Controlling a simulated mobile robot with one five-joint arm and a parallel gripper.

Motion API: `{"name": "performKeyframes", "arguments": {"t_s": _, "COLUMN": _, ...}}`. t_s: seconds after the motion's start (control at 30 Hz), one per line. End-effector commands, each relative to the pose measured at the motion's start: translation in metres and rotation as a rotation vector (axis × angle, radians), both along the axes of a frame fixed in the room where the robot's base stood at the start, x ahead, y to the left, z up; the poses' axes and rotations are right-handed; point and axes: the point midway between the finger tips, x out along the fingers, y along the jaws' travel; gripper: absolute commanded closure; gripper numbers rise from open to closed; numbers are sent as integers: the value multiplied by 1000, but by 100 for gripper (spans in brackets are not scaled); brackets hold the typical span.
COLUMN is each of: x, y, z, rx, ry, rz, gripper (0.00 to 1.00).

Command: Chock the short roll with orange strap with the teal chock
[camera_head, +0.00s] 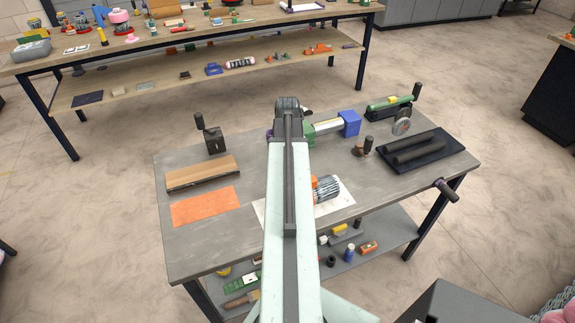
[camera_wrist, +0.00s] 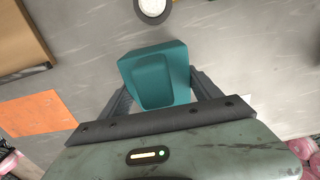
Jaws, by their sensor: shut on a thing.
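My gripper (camera_wrist: 160,88) is shut on the teal chock (camera_wrist: 155,68), a tapered block with a recessed face, held between the two dark fingers in the wrist view. The grey tabletop shows beyond it. In the head view my arm hides the fingers and the chock. The short roll with orange strap (camera_head: 327,188), a grey mesh cylinder, lies on a white sheet (camera_head: 342,203) on the bench, right of my arm; its left end is partly hidden by the arm. I cannot make out the roll in the wrist view.
On the bench (camera_head: 188,245) are an orange sheet (camera_head: 205,206), a wooden block (camera_head: 202,172), a dark clamp (camera_head: 213,138), a blue-ended fixture (camera_head: 349,123) and a black tray (camera_head: 423,153) with dark bars. A round white-faced object (camera_wrist: 152,8) shows ahead in the wrist view.

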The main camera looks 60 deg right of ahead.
Motion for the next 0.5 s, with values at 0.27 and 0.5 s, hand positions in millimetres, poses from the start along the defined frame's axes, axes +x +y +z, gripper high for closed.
{"name": "performKeyframes", "arguments": {"t_s": 0.27, "x": -1, "y": 1, "z": 0, "rx": 0, "ry": 0, "rz": 0, "gripper": 14}}
{"name": "performKeyframes", "arguments": {"t_s": 0.5, "x": -1, "y": 1, "z": 0, "rx": 0, "ry": 0, "rz": 0, "gripper": 2}}
